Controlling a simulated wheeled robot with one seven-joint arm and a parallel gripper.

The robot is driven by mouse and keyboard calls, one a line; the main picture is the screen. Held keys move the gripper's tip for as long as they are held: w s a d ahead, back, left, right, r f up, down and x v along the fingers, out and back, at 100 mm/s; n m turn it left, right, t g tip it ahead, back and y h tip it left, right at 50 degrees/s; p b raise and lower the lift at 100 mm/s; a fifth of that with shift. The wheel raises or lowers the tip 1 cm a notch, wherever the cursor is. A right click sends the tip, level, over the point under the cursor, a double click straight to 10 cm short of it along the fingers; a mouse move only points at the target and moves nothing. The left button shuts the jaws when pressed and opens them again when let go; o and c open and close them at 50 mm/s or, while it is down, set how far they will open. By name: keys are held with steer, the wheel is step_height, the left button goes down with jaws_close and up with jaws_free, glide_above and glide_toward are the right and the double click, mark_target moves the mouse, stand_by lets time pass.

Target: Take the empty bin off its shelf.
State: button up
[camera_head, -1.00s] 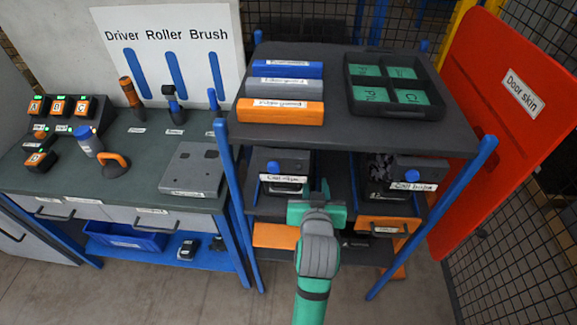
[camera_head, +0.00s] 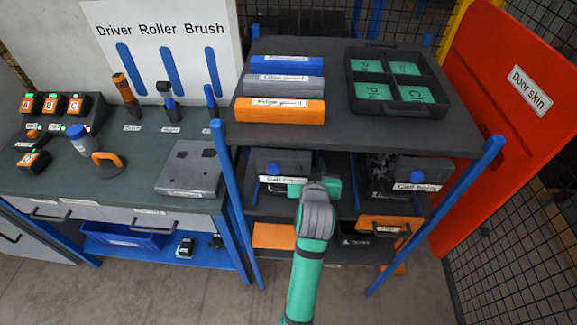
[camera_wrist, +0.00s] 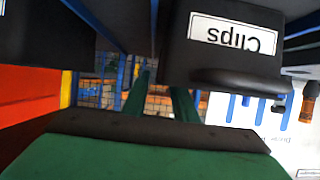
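In the head view two black bins stand on the middle shelf (camera_head: 335,208). The left bin (camera_head: 283,160) has a blue knob and a label partly hidden by my gripper (camera_head: 300,187). The right bin (camera_head: 425,168) has dark contents. I cannot see clearly whether the left bin is empty. In the upside-down wrist view a bin labelled "Clips" (camera_wrist: 205,60) fills the upper right, its black handle (camera_wrist: 240,80) right of my fingers. My gripper (camera_wrist: 162,102) is open, with background showing between the fingers; nothing is held.
The top shelf (camera_head: 330,130) carries edge guards (camera_head: 280,110) and a black tray (camera_head: 440,110) above my arm. Blue posts (camera_head: 232,200) flank the rack. Orange bins (camera_head: 272,235) sit lower. A workbench (camera_head: 110,170) is left; a red door skin (camera_head: 505,120) is right.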

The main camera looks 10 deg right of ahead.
steer(key=x, duration=0.5)
steer(key=shift+d+r, duration=0.1)
steer(key=shift+r, duration=0.05)
steer(key=shift+w, duration=0.2)
jaws_close()
steer(key=shift+s, duration=0.1)
stand_by(1.0)
